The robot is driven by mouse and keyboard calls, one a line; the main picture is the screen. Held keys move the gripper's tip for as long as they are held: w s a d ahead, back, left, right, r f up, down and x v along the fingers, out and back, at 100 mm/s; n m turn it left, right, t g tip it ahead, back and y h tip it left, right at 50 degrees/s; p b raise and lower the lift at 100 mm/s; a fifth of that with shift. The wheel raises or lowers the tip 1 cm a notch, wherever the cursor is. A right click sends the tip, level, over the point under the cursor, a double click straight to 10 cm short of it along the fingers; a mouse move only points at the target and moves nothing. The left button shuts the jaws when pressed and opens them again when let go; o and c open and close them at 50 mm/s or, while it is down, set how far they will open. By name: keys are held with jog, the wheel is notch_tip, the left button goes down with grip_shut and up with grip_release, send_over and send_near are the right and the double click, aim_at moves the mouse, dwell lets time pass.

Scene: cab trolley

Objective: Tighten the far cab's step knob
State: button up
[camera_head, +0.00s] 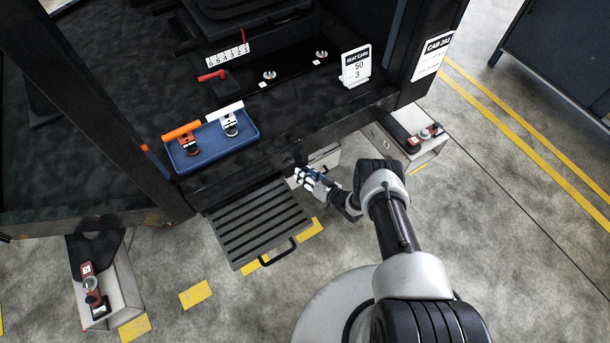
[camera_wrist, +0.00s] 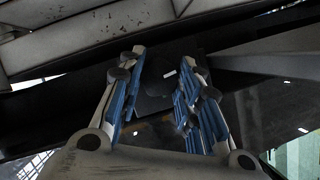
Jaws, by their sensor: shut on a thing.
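The cab carries the sign "CAB 202" (camera_head: 433,55) on its right side. Its ribbed step (camera_head: 258,222) hangs out at the front, with a black handle on its lower edge. My gripper (camera_head: 304,175) is just right of the step's upper corner, under the cab's edge. In the wrist view, the blue-padded fingers of my gripper (camera_wrist: 163,62) are on both sides of a dark knob (camera_wrist: 153,92) with a small white mark. My gripper is shut on this knob. Its turning position cannot be read, and in the head view my fingers hide most of it.
A blue tray (camera_head: 250,139) with orange- and white-handled pieces lies on the cab floor. A card stand (camera_head: 356,66) stands right of it. Grey blocks with red clamps (camera_head: 430,133) stand at right and lower left.

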jog(key=shift+f+m+y, duration=0.1)
jog(key=shift+m+y, duration=0.8)
jog(key=shift+m, duration=0.3)
jog(key=o, duration=1)
jog(key=shift+o, duration=0.2)
jog(key=shift+d, duration=0.1)
jog(key=v, duration=1.2)
jog(key=shift+w, duration=0.1)
